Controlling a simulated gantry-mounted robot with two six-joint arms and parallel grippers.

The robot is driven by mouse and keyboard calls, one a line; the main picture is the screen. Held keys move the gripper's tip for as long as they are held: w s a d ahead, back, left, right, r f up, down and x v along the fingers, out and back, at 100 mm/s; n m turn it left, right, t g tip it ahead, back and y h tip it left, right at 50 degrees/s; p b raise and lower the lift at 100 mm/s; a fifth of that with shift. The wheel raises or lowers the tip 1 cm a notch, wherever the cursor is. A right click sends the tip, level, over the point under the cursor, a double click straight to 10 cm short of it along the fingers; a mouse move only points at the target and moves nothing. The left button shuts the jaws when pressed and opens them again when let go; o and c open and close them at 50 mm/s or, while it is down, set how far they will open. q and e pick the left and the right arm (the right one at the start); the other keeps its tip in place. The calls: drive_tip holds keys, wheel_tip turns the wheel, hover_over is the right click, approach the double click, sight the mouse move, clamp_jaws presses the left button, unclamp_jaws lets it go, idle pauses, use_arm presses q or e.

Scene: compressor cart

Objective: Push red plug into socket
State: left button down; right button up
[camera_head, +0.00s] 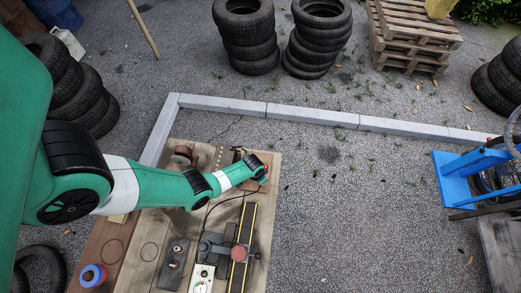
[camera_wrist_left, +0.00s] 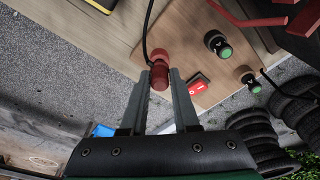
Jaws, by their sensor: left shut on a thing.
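My left gripper (camera_wrist_left: 161,79) is shut on the red plug (camera_wrist_left: 160,78) in the left wrist view, with one grey finger on each side of it. A black cable (camera_wrist_left: 146,38) runs up close by. A darker red round part (camera_wrist_left: 158,56) sits right behind the plug at the brown panel (camera_wrist_left: 183,62). I cannot tell whether it is the socket or how deep the plug sits. In the head view my left gripper (camera_head: 259,172) is at the far right corner of the cart top, and its fingers hide most of the plug. My right gripper is not in view.
On the panel beside the plug are a red rocker switch (camera_wrist_left: 197,85) and two green round knobs (camera_wrist_left: 225,52) (camera_wrist_left: 254,87). The cart top (camera_head: 150,262) carries a gauge box (camera_head: 202,279) and a yellow-edged bar (camera_head: 242,240). Tyre stacks (camera_head: 245,36) stand beyond the kerb.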

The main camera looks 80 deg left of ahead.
use_arm(q)
drive_tip(key=shift+f+b, duration=0.6)
drive_tip(key=shift+f, duration=0.05)
idle(0.3)
drive_tip(key=shift+c, duration=0.5)
unclamp_jaws()
wheel_tip(320, 180, up, 7)
drive_tip(key=p, duration=0.7)
idle(0.6)
